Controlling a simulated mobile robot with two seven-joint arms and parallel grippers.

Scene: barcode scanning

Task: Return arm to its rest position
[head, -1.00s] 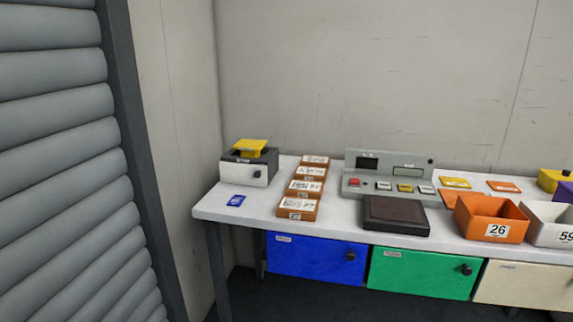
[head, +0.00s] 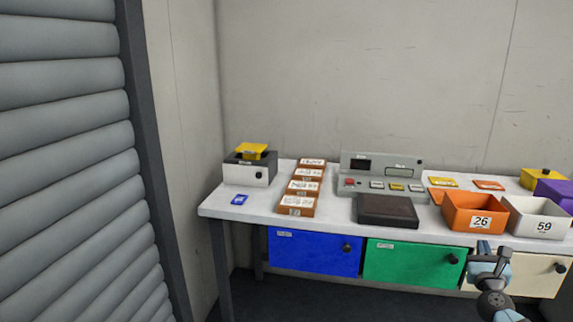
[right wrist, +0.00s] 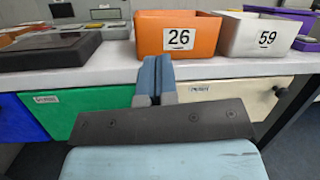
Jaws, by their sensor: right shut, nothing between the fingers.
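My right gripper (head: 489,256) shows at the lower right of the head view, in front of the table's cream drawer. In the right wrist view its two blue-grey fingers (right wrist: 155,78) are together, with nothing between them. They point at the table's front edge, below an orange bin marked 26 (right wrist: 178,38). My left arm and gripper are not in view.
The white table (head: 335,215) has blue (head: 312,252), green (head: 410,264) and cream (head: 535,275) drawers below. On it stand a grey console (head: 383,178), a dark pad (head: 386,208), brown boxes (head: 297,205) and a white bin marked 59 (head: 540,222). A shutter (head: 70,180) is at left.

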